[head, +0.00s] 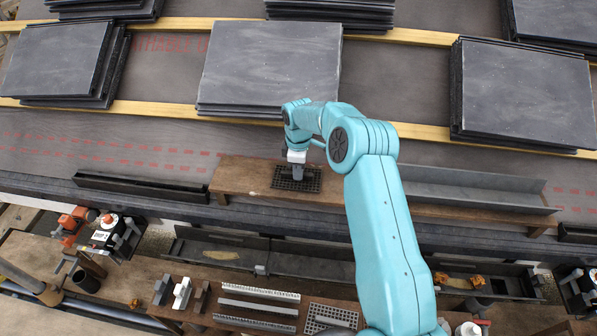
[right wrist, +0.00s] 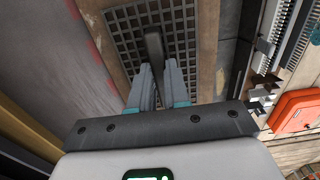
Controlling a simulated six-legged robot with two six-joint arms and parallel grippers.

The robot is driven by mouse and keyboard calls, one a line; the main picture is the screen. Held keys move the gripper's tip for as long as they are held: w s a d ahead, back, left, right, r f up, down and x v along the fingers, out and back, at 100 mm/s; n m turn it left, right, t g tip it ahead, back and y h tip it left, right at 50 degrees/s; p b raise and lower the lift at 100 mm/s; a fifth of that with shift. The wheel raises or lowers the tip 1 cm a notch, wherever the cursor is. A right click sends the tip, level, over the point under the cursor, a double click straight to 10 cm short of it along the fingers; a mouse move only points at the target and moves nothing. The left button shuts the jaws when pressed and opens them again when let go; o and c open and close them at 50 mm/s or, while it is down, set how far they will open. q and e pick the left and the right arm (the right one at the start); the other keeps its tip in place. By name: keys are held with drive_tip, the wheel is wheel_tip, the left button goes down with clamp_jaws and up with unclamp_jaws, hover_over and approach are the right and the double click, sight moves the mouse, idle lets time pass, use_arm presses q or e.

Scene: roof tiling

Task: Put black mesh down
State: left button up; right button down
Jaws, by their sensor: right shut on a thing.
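The black mesh (head: 311,181) is a small dark rectangular grid over the brown wooden board (head: 238,182), below the middle slate stack in the head view. My right gripper (head: 297,174) points down at its middle. In the right wrist view, the mesh (right wrist: 128,42) fills the top centre, and the fingers of my right gripper (right wrist: 158,80) are shut on a dark upright grip at its middle. The mesh looks flat and very close to the board; I cannot tell whether it touches. My left gripper is out of view.
Slate stacks (head: 268,65) stand along yellow battens (head: 150,110) above the board. A grey metal channel (head: 470,190) lies to the right of the mesh. Below are a dark gutter (head: 215,250), metal strips (head: 258,292) and another grid (head: 332,315).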

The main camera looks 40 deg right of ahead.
drive_tip(key=shift+f, duration=0.1)
drive_tip(key=shift+f, duration=0.15)
drive_tip(key=c, duration=1.1)
unclamp_jaws()
